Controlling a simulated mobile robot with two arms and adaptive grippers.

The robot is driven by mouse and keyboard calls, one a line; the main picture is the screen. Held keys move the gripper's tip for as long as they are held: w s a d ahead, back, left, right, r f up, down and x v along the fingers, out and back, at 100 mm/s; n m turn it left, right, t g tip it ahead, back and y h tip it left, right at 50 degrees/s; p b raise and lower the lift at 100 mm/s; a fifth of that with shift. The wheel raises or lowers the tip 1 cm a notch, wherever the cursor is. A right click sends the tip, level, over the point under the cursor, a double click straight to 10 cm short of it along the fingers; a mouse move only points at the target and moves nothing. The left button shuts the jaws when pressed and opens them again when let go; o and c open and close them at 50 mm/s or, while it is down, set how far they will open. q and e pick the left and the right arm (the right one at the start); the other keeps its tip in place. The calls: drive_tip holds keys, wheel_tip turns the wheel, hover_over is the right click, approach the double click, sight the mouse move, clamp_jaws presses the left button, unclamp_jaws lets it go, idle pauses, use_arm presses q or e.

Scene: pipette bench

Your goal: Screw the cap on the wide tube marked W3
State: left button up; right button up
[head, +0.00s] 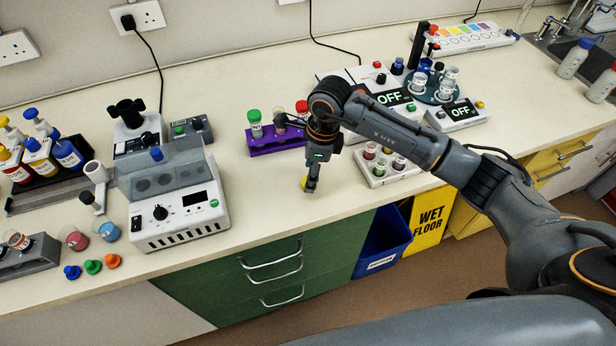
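A purple rack (275,147) stands on the bench in the middle of the head view and holds wide tubes. One tube has a green cap (254,115), one has a red cap (302,106), and a tube between them (280,124) shows no bright cap. The W3 marking is too small to read. My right gripper (309,186) points down at the bench in front of the rack's right end. A small yellow thing (304,183), perhaps a cap, shows at its fingertips, mostly hidden by them. Whether the fingers grip it I cannot tell. My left gripper is out of view.
A white tray of small vials (380,179) stands right of my gripper, partly behind my arm. A white-and-grey device (180,215) stands left of the rack. Blue, green and orange caps (93,267) lie at front left. The bench between device and gripper is clear.

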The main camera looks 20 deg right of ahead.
drive_tip(key=shift+w+a+f, duration=0.1)
drive_tip(key=shift+a+f, duration=0.05)
drive_tip(key=shift+f, duration=0.85)
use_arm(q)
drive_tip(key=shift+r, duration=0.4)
use_arm(e)
drive_tip(key=c, duration=0.8)
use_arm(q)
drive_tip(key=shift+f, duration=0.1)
use_arm(e)
drive_tip(key=shift+r, duration=0.1)
